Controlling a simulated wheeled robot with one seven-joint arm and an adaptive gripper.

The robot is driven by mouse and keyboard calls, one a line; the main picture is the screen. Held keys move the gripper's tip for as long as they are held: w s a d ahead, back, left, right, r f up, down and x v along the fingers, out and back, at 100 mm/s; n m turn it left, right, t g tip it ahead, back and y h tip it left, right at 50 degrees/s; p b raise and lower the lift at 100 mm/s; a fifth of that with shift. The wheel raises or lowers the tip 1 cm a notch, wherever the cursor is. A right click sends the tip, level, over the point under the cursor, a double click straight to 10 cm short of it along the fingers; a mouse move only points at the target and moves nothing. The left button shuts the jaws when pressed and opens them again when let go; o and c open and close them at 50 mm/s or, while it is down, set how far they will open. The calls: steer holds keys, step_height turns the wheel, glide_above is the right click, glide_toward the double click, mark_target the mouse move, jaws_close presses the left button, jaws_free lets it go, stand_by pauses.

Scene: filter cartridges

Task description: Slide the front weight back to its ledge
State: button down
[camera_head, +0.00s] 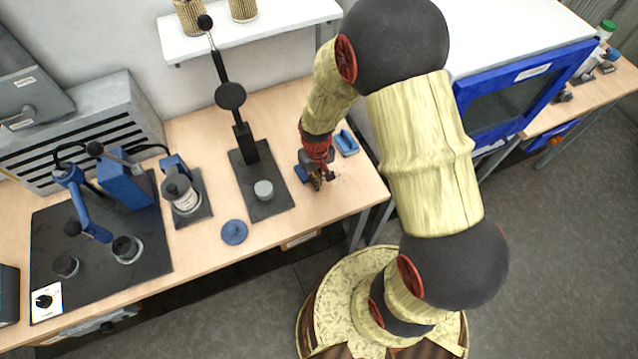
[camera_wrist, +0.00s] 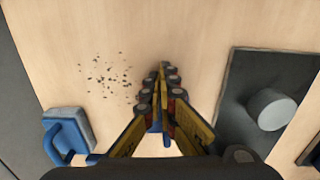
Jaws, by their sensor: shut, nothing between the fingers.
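My gripper (camera_head: 318,185) points down over the right part of the wooden bench, and its fingers are together with nothing between them. The shut fingertips also show in the wrist view (camera_wrist: 164,70). A short grey cylinder (camera_head: 263,190) stands on the dark base plate (camera_head: 275,207) of a black lever press, left of my gripper and apart from it; it is at the right in the wrist view (camera_wrist: 270,108). Two dark-topped round pieces (camera_head: 66,265) (camera_head: 127,249) stand on the black mat at the left. I cannot tell which piece is the front weight, and no ledge is clearly recognisable.
A blue tray or brush (camera_head: 346,143) lies right of my gripper. Dark crumbs (camera_wrist: 105,76) are scattered on the bench. A blue disc (camera_head: 234,232) lies near the front edge. The press lever (camera_head: 230,95) rises behind the plate. A blue-framed cabinet (camera_head: 520,90) stands at the right.

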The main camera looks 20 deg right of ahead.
mark_target(295, 145)
steer(key=w, duration=1)
steer(key=w+a, duration=0.1)
steer(key=w, duration=0.4)
steer(key=shift+w, duration=0.25)
steer(key=shift+s, duration=0.1)
